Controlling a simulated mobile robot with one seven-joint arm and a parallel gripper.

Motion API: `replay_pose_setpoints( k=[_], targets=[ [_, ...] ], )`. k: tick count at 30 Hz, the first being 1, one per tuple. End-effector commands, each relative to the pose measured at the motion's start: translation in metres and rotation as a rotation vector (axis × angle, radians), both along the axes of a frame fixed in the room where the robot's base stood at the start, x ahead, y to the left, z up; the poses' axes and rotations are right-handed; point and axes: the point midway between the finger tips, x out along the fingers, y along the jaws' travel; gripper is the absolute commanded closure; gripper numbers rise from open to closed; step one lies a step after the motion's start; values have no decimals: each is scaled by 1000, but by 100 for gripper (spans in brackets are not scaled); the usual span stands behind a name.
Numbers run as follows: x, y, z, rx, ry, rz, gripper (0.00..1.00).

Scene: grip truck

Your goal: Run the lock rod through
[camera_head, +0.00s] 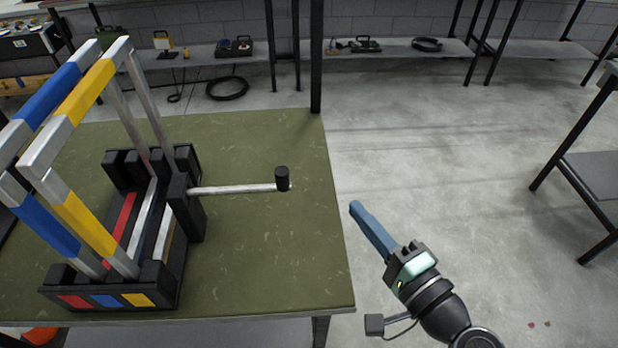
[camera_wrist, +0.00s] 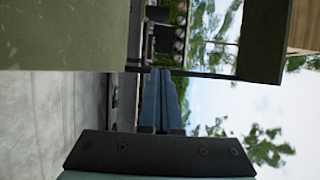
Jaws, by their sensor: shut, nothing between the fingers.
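The lock rod (camera_head: 235,189) is a silver bar with a black knob (camera_head: 282,178) at its right end. It sticks out to the right from a black upright block (camera_head: 187,208) on the side of the black rack base (camera_head: 168,282). Blue and yellow banded metal frames (camera_head: 88,92) stand upright in the rack. My gripper (camera_head: 366,222) has long blue fingers, shut and empty. It is beyond the table's right edge, apart from the rod and right of its knob. The blue fingers also show in the wrist view (camera_wrist: 162,98).
The rack stands on a green-topped table (camera_head: 262,255) whose right edge lies between the knob and my gripper. A black post (camera_head: 316,60) rises at the table's far right corner. Shelves (camera_head: 395,48) line the back wall.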

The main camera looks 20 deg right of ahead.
Motion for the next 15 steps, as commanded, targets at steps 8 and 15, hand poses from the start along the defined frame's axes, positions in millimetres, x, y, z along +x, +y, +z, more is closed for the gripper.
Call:
replay_pose_setpoints(
  k=[8, 15],
  targets=[
    [32, 6, 3, -1, -2, 4, 100],
    [83, 16, 3, 0, -1, 4, 100]
  ],
)
